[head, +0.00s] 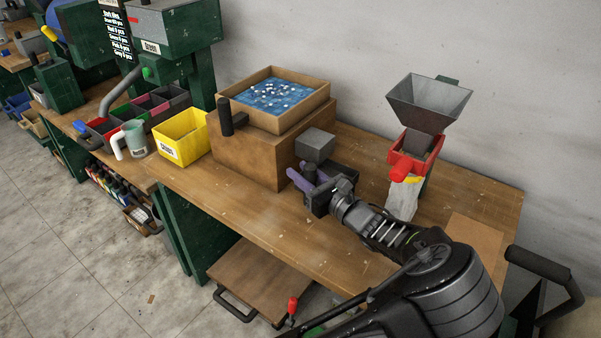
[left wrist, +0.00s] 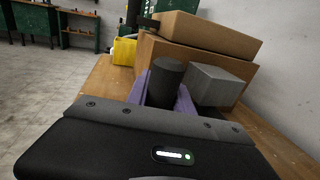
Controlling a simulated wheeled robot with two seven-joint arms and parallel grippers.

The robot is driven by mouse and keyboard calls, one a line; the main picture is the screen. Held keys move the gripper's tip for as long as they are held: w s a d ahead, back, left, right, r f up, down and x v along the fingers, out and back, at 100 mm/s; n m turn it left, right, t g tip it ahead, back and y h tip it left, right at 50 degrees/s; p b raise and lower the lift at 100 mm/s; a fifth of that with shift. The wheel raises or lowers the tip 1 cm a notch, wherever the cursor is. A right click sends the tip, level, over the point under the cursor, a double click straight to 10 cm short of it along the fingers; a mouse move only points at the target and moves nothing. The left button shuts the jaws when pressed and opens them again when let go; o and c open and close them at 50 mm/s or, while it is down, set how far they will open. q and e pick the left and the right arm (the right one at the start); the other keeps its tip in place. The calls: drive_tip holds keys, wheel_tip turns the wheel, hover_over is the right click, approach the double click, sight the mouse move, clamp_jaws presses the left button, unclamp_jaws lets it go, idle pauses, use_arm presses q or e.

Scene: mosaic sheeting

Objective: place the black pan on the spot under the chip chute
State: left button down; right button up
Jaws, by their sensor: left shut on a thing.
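My left gripper (head: 312,183), with purple fingers, is shut around a black upright cylinder (left wrist: 166,82), which also shows in the head view (head: 310,172). A grey block (head: 315,143) stands just beyond the cylinder and shows beside it in the left wrist view (left wrist: 216,86). I cannot tell whether the cylinder and block are parts of the black pan; no plain pan shape shows. A grey funnel-shaped chute (head: 430,101) with a red spout (head: 414,156) stands at the back right. A pale bag-like piece (head: 402,199) hangs below it. My forearm partly hides the bench under the chute. My right gripper is out of view.
A wooden box (head: 238,150) carries a tray (head: 318,100) of blue contents with a black side handle (head: 225,117). A yellow bin (head: 181,137) and a pitcher (head: 133,139) stand to the left. A tan panel (head: 474,240) lies at the bench's right. The front middle of the bench is clear.

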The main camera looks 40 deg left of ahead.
use_arm(q)
drive_tip(key=shift+w+a, duration=1.05)
drive_tip(key=shift+w, duration=0.05)
drive_tip(key=shift+w+a, duration=0.1)
drive_tip(key=shift+a, duration=0.05)
drive_tip(key=f, duration=0.2)
drive_tip(key=shift+w+a+f, duration=0.3)
drive_tip(key=shift+w+a, duration=0.05)
drive_tip(key=shift+f, duration=0.45)
drive_tip(key=c, duration=1.1)
unclamp_jaws()
drive_tip(key=shift+f, duration=0.1)
